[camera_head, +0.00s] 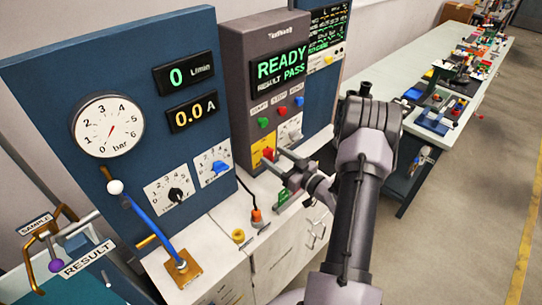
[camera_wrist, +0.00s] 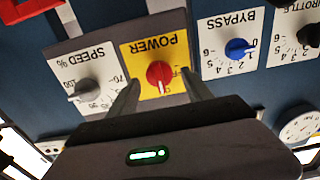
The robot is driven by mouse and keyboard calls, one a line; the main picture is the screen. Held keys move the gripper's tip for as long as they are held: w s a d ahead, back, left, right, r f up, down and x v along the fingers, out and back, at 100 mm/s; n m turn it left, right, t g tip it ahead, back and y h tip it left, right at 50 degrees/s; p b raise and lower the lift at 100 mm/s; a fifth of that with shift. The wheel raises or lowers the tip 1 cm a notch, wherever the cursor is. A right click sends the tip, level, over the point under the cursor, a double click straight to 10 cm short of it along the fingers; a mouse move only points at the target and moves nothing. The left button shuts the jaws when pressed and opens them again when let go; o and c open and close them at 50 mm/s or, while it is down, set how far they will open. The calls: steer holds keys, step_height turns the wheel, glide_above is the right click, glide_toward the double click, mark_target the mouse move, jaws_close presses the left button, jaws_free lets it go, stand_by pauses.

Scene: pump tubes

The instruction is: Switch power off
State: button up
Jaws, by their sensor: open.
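The power switch is a red rotary knob (camera_wrist: 159,75) on a yellow plate (camera_wrist: 140,56) labelled POWER, upside down in the wrist view. The knob's pale mark points roughly down in that picture; the setting letters are too small to read surely. In the head view the yellow plate (camera_head: 259,144) is on the grey test cabinet, with the red knob (camera_head: 268,153) partly beside my fingers. My gripper (camera_wrist: 160,90) is open and empty, its fingers on either side of the knob, in front of the panel. I cannot tell whether either finger touches the knob.
A grey SPEED knob (camera_wrist: 84,91) and a blue BYPASS knob (camera_wrist: 238,47) flank the power plate. The cabinet display (camera_head: 280,67) reads READY, RESULT PASS. Below are a white bench (camera_head: 225,225) and a black cable with an orange plug (camera_head: 257,217).

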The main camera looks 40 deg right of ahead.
steer(key=shift+w+a, duration=0.1)
steer(key=shift+w, duration=1.05)
jaws_close()
steer(key=shift+f+b, duration=0.1)
steer(key=shift+b, duration=0.35)
steer(key=n+b, duration=0.4)
steer(key=shift+f+b, duration=0.15)
steer(key=shift+b, duration=0.15)
steer(key=n+b, duration=0.3)
steer(key=b, duration=0.1)
steer(key=n+b, duration=0.3)
steer(key=b, duration=0.1)
steer(key=shift+a+f+n, duration=0.15)
steer(key=shift+a+n, duration=0.05)
steer(key=shift+n, duration=0.1)
steer(key=n+b, duration=0.3)
steer(key=b, duration=0.1)
steer(key=shift+b, duration=0.35)
steer(key=shift+r+n+b, duration=0.2)
steer(key=shift+n+b, duration=0.75)
steer(key=shift+n, duration=1.05)
